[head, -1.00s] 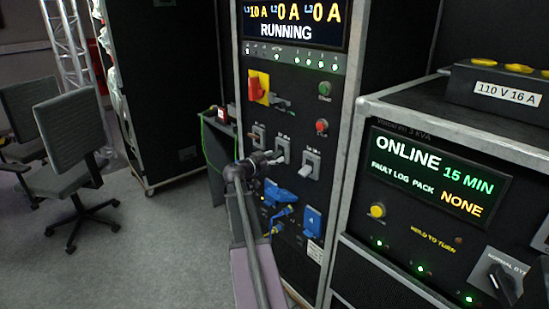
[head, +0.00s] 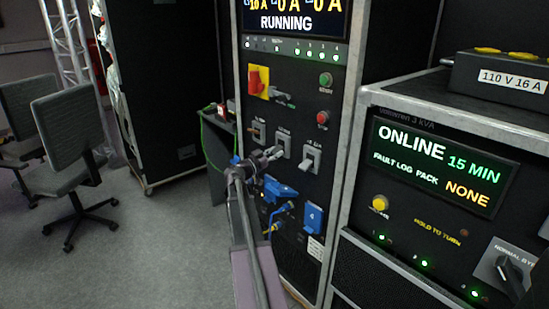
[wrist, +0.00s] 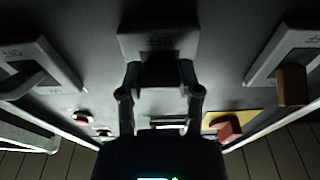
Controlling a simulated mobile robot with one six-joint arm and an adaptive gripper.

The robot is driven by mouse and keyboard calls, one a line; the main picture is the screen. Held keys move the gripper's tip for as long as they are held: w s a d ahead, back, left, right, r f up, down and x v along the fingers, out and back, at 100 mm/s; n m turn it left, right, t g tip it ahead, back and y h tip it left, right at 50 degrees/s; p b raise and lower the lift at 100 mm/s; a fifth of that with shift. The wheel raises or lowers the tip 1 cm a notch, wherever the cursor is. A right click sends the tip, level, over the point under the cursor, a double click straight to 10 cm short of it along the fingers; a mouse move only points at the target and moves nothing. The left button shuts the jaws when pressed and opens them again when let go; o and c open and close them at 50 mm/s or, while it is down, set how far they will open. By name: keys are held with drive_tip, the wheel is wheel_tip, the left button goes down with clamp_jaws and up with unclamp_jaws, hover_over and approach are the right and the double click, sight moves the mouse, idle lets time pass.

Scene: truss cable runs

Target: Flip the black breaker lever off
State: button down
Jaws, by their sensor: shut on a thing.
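Three breakers sit in a row on the tall black panel. The middle one (head: 284,142) has a pale plate, which fills the top centre of the wrist view (wrist: 158,38) with "OFF" readable on it. The black lever (wrist: 160,74) is a dark shape below that word, partly hidden between my fingers. My gripper (head: 274,154) is at the middle breaker, shut on the lever with one finger on each side. The exact tilt of the lever is hard to tell.
The right breaker has a pale lever (head: 308,163); the left breaker (head: 259,131) has a brown lever in the wrist view (wrist: 293,85). A red and yellow rotary switch (head: 258,82) is above, blue sockets (head: 280,190) below. A UPS cabinet (head: 440,165) stands to the right.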

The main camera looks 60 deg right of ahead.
drive_tip(key=shift+d+h, duration=0.1)
drive_tip(key=shift+h, duration=0.2)
drive_tip(key=shift+c, duration=1.4)
unclamp_jaws()
drive_tip(key=shift+f, duration=0.1)
drive_tip(key=shift+r+y+p, duration=0.3)
drive_tip(key=shift+y+p, duration=0.1)
drive_tip(key=shift+p, duration=0.25)
drive_tip(key=y+p, duration=0.1)
drive_tip(key=p, duration=0.1)
drive_tip(key=shift+r+p, duration=0.3)
drive_tip(key=shift+p, duration=0.1)
drive_tip(key=w+a+f+n+t+y+p, duration=0.1)
drive_tip(key=w+a+n+y+p, duration=0.1)
drive_tip(key=a, duration=0.9)
drive_tip(key=w+a+f+n+t+y+p, duration=0.1)
drive_tip(key=w+a+n+y+p, duration=0.1)
drive_tip(key=a, duration=0.8)
drive_tip(key=w+a+f+n+t+y+p, duration=0.1)
drive_tip(key=w+a+f+n+y+p, duration=0.1)
drive_tip(key=a, duration=0.9)
drive_tip(key=shift+a+n+t+y+p, duration=0.4)
drive_tip(key=shift+n+y+p, duration=0.3)
drive_tip(key=shift+n+p, duration=0.25)
